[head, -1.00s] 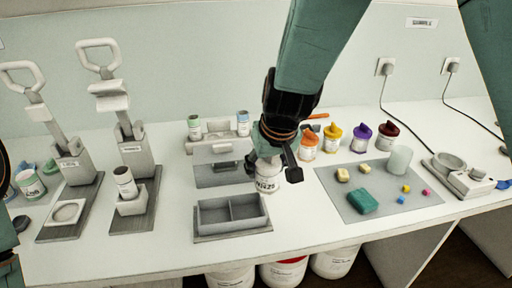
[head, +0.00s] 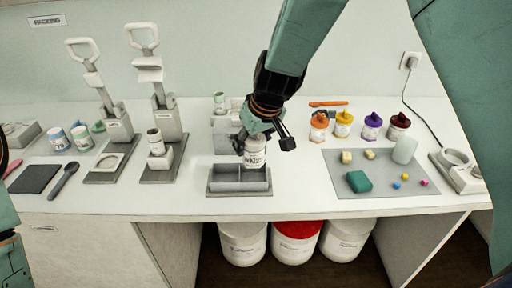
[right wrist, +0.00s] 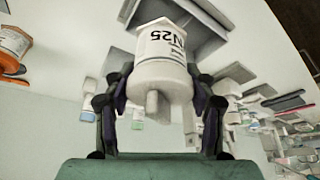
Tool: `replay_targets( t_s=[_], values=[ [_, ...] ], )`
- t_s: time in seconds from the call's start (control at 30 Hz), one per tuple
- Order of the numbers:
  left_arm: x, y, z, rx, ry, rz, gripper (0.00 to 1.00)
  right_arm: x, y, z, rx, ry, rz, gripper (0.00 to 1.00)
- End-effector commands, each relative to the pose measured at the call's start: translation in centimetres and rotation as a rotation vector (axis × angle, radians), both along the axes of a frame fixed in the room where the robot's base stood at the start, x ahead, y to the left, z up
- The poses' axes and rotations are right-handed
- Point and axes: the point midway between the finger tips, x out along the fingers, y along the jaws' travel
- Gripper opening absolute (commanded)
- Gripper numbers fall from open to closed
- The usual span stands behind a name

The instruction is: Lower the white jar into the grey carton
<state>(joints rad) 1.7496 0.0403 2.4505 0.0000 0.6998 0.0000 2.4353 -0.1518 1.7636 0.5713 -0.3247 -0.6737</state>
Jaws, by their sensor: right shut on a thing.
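The white jar (head: 255,157) has dark print on its side. It is upright in the head view, and its lower end overlaps the back of the right compartment of the grey carton (head: 240,187). I cannot tell its exact height there. The carton is open, with two compartments split by a divider. My right gripper (head: 262,141) is shut on the jar. In the right wrist view the jar (right wrist: 160,75) sits between both fingers (right wrist: 160,105), with grey carton-like walls (right wrist: 205,35) behind it. My left gripper is out of view.
A grey stand (head: 226,132) is behind the carton. Two lever presses (head: 168,125) stand to the left. A grey mat (head: 345,185) with small blocks and a pale cup (head: 404,150) lies to the right, with several colourful-lidded jars (head: 343,124) behind. Bare table lies between carton and mat.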

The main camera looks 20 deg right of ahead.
Motion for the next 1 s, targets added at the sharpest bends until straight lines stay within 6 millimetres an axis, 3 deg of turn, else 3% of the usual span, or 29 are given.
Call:
replay_targets(
  t_s=[0.27, 0.8, 1.0],
  values=[
    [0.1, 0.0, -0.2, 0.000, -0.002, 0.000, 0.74, 0.6, -0.2, -0.1, 0.000, -0.001, 0.052, 0.38],
    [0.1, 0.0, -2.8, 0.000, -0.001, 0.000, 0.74, 0.4, -0.3, -3.5, 0.000, 0.000, 0.052, 0.38],
    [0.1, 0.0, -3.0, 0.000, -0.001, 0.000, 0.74, 0.3, -0.3, -3.7, -0.001, 0.000, 0.054, 0.38]
  ],
)
